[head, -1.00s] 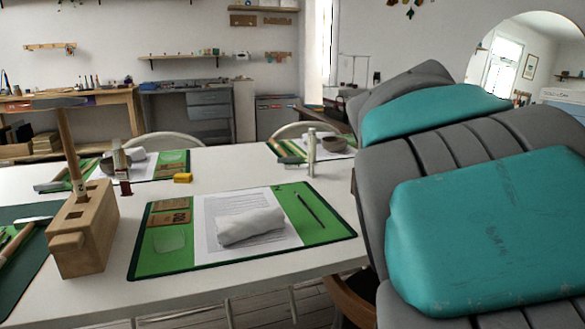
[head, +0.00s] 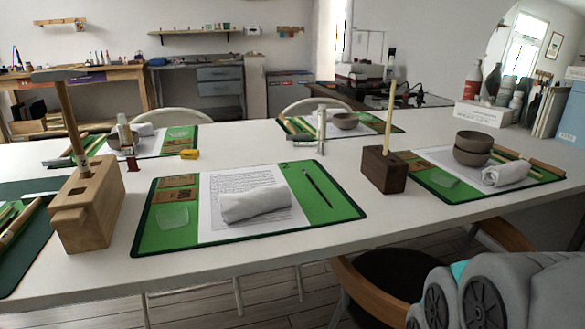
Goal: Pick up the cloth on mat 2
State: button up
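A rolled white cloth (head: 255,203) lies on a printed sheet on the near middle green mat (head: 322,224). A second white cloth (head: 506,174) lies on the right green mat (head: 459,195), beside stacked bowls. Another pale cloth (head: 146,129) lies on the far left mat (head: 182,151), partly behind a bottle. Part of my grey arm shows at the lower right, below the table edge. My gripper's fingers are not in view.
A wooden block with a hammer (head: 89,205) stands left of the middle mat. A dark wooden block (head: 384,170) with an upright stick stands right of it. Stacked bowls (head: 472,148) are on the right mat. A chair (head: 366,287) is at the near edge.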

aim_at(236, 207)
jog(key=k+j+z, duration=0.15)
jog(key=j+z, duration=0.2)
jog(key=k+j+z, duration=0.15)
jog(key=j+z, duration=0.15)
jog(key=j, duration=0.15)
jog(key=k+j+z, duration=0.35)
jog(key=i+l, duration=0.05)
jog(key=i, duration=0.05)
